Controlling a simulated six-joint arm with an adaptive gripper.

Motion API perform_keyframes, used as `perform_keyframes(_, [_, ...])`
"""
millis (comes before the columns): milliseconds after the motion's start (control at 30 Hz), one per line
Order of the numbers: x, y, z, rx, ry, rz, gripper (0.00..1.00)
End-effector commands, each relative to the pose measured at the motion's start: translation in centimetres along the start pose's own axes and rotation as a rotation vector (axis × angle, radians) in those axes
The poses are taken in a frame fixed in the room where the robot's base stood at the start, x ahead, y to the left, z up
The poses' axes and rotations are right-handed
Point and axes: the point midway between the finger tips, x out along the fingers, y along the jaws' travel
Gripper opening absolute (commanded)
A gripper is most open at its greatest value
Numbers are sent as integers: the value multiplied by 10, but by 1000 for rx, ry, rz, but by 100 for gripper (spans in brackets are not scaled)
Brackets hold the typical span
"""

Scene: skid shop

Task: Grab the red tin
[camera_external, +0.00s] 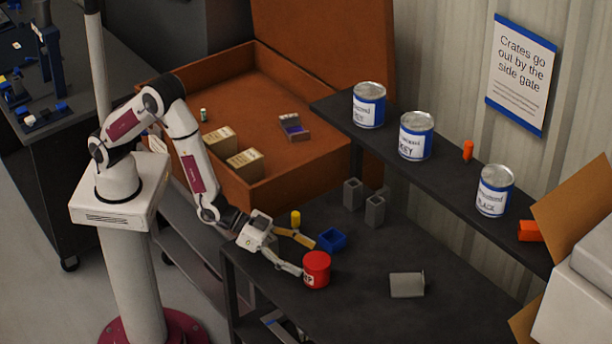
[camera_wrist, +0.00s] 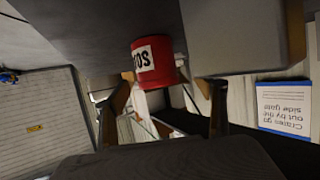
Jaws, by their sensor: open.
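The red tin (camera_external: 316,270) stands upright on the dark bench top, near its front left part, with a white label on its side. In the wrist view the red tin (camera_wrist: 172,72) appears upside down, beyond the fingers and roughly between them. My gripper (camera_external: 304,257) is open and empty, low over the bench to the left of the tin. One fingertip is right beside the tin's left side; I cannot tell whether it touches. The other finger is behind, toward the blue bin. Both fingers also show in the wrist view (camera_wrist: 166,98).
A small blue bin (camera_external: 331,240) and a yellow cylinder (camera_external: 296,219) are close behind the gripper. Grey blocks (camera_external: 375,211) stand farther back, and a grey bracket (camera_external: 407,285) lies to the right. Several labelled cans, including one (camera_external: 494,191), stand on the raised shelf.

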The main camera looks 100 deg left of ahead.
Motion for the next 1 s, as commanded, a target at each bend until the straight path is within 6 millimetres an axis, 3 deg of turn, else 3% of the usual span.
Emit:
perform_keyframes(467, [6, 1, 0, 0, 0, 0, 70])
perform_keyframes(1000, [49, 5, -3, 0, 0, 0, 70])
